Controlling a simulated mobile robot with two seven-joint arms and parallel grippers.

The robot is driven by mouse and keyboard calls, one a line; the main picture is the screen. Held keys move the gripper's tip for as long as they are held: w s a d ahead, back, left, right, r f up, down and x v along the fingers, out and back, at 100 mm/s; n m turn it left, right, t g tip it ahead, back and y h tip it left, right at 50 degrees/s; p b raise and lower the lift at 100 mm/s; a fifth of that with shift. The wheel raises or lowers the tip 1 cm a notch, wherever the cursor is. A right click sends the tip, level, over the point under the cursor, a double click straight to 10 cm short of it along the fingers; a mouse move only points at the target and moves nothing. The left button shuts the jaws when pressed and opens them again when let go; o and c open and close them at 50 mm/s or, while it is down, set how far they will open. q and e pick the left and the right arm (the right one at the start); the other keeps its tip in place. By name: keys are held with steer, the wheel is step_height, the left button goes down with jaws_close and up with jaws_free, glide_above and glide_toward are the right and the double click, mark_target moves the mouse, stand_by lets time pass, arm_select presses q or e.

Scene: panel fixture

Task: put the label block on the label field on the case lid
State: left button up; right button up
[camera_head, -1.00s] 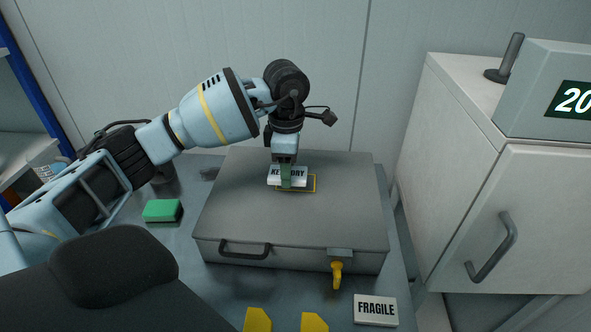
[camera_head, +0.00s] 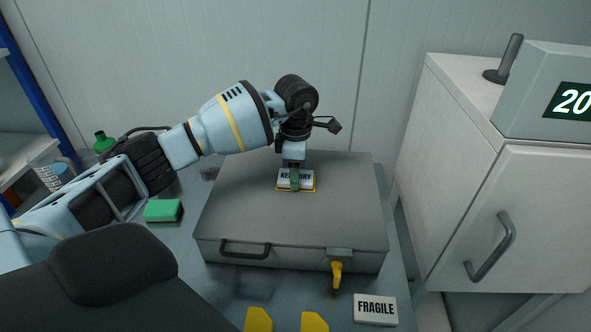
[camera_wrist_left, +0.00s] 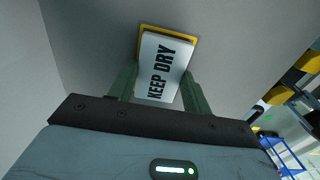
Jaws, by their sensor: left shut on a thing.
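The label block (camera_head: 308,177) is a white plate printed KEEP DRY. My left gripper (camera_head: 295,180) is shut on it, with a green finger in front of the lettering. The block lies over the yellow-edged label field (camera_head: 296,191) on the grey case lid (camera_head: 245,205), covering most of it. In the left wrist view the block (camera_wrist_left: 163,68) sits between the two green fingers, with the field's yellow edge (camera_wrist_left: 150,28) showing along its far end. I cannot tell whether the block touches the lid.
A FRAGILE plate (camera_head: 376,309) lies at the front right of the table. A yellow latch (camera_head: 336,273) and dark handle (camera_head: 245,250) are on the case front. A green block (camera_head: 162,211) lies left of the case. A white cabinet (camera_head: 520,220) stands to the right.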

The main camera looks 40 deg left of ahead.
arm_select(q)
steer(key=shift+f, duration=0.15)
steer(key=o, duration=0.9)
steer(key=shift+o, duration=0.2)
step_height(320, 180, up, 12)
steer(key=shift+r, duration=0.2)
steer(key=shift+f, duration=0.1)
